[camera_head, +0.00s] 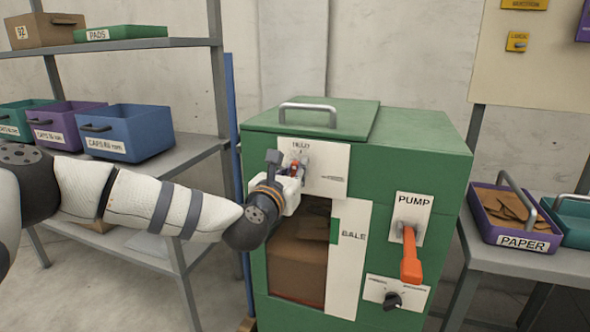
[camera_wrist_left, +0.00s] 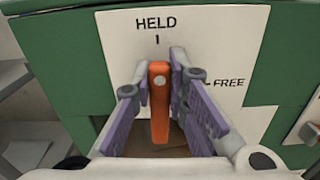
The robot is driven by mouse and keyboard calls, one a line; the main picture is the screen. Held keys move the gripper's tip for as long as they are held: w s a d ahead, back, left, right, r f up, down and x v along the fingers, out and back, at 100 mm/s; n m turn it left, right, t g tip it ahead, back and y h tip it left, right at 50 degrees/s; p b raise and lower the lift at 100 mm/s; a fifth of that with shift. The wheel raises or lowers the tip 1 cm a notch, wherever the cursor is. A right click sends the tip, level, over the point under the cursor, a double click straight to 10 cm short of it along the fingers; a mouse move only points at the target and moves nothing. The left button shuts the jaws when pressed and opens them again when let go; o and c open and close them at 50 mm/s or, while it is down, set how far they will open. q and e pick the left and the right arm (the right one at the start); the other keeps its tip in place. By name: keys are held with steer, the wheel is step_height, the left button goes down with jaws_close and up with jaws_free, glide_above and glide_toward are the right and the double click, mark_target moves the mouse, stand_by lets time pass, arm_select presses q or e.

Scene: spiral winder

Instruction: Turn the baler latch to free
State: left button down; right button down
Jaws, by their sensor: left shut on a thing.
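The green baler (camera_head: 425,160) stands in front of me with a window showing a brown bale. Its orange latch (camera_wrist_left: 160,105) is on a white plate (camera_wrist_left: 195,38) marked HELD at the top and FREE at the right. The latch lines up under the HELD mark. My left gripper (camera_head: 292,173) reaches the plate from the left and hides most of the latch in the head view. In the left wrist view my left gripper's purple-padded fingers (camera_wrist_left: 159,68) stand on both sides of the latch, shut on it. My right gripper is out of view.
An orange PUMP lever (camera_head: 410,258) and a black knob (camera_head: 392,300) sit on the baler's right front. A lid handle (camera_head: 307,108) is on top. A shelf with bins (camera_head: 130,132) stands left, and a table with a PAPER tray (camera_head: 523,243) stands right.

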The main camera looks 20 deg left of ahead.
arm_select(q)
steer(key=m, duration=0.3)
steer(key=d+m+p, duration=0.1)
steer(key=m, duration=0.3)
steer(key=d+f+m, duration=0.1)
steer(key=m, duration=0.3)
steer(key=shift+d, duration=0.1)
steer(key=m, duration=0.1)
steer(key=f+m+p, duration=0.1)
steer(key=m, duration=0.1)
steer(key=shift+d, duration=0.15)
steer(key=shift+f+m, duration=0.2)
steer(key=shift+m, duration=0.6)
steer(key=shift+f+m, duration=0.15)
steer(key=shift+m, duration=0.65)
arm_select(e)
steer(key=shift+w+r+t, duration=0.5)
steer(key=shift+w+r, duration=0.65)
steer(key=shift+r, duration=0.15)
arm_select(q)
steer(key=shift+f, duration=0.1)
steer(key=c, duration=1.6)
jaws_free()
steer(key=shift+o, duration=0.2)
steer(key=shift+s, duration=0.15)
